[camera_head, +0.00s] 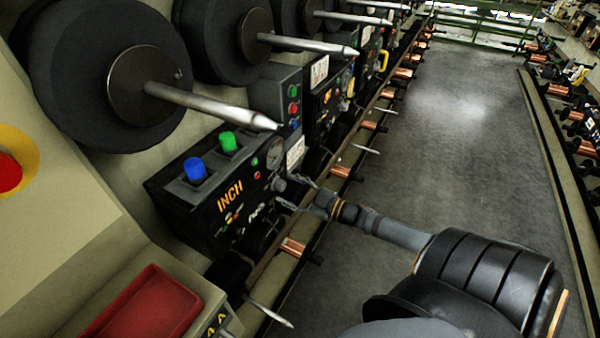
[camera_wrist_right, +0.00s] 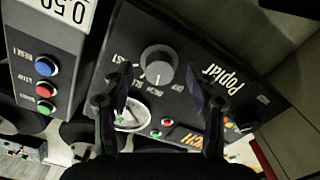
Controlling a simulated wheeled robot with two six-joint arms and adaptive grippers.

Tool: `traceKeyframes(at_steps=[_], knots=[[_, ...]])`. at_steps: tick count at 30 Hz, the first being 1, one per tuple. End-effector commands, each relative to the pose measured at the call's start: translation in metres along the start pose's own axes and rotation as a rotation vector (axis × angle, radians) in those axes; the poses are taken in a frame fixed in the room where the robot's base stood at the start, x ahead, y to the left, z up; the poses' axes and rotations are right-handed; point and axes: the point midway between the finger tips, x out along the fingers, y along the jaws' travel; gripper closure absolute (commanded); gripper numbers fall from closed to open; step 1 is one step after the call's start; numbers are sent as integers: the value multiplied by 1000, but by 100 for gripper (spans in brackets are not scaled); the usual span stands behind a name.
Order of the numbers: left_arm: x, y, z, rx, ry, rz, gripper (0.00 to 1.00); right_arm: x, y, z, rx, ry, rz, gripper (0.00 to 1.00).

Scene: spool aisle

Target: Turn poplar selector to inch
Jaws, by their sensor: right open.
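The poplar selector is a round grey knob (camera_wrist_right: 158,62) on a black panel (camera_wrist_right: 250,110) marked "Poplar". In the wrist view, small position labels ring the knob, one of them reading like "INCH" below it. A faint light mark on the knob seems to face that label. In the head view, an orange display (camera_head: 230,196) on the same panel reads "INCH". My right gripper (camera_head: 288,192) is open in front of the panel, close to the knob. In the wrist view its fingers (camera_wrist_right: 160,74) stand either side of the knob; I cannot tell whether they touch it. My left gripper is not in view.
A round gauge (camera_wrist_right: 130,118) sits beside the knob. Blue (camera_head: 195,168) and green (camera_head: 228,141) lamps stand on the box. A long metal spindle (camera_head: 205,104) sticks out above it. A box with coloured buttons (camera_head: 278,95) is alongside. The aisle floor (camera_head: 440,130) is clear.

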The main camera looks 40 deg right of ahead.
Motion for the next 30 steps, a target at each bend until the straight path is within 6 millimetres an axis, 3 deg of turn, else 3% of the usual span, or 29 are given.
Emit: traceKeyframes(at_steps=[13,30], knots=[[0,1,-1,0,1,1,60,-56,-2,0,-1,-2,-7,42],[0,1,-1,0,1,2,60,-63,0,0,0,-1,2,42]])
